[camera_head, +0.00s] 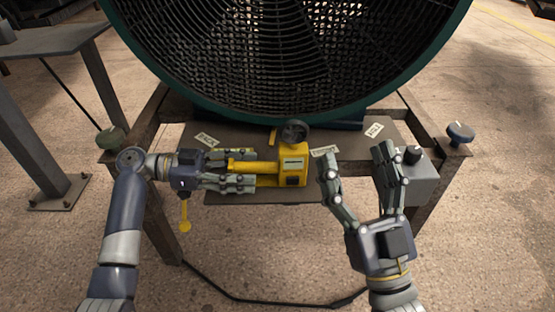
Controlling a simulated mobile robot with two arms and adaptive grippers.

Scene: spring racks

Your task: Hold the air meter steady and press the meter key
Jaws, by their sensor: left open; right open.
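The yellow air meter (292,165) lies on the dark shelf below the big fan. It has a small display on top, a dark round part at its back and a yellow handle pointing left. My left gripper (243,175) comes in from the left and is open, with its fingers along the handle beside the meter body. I cannot tell whether they touch it. My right gripper (355,160) is open and empty, to the right of the meter, fingers pointing away from me. The meter key is too small to make out.
A large fan (290,50) with a green rim stands behind the shelf (235,195). A grey box with a black knob (424,175) is right of my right gripper. Paper tags (374,130) lie on the shelf. A grey table (50,40) stands at left.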

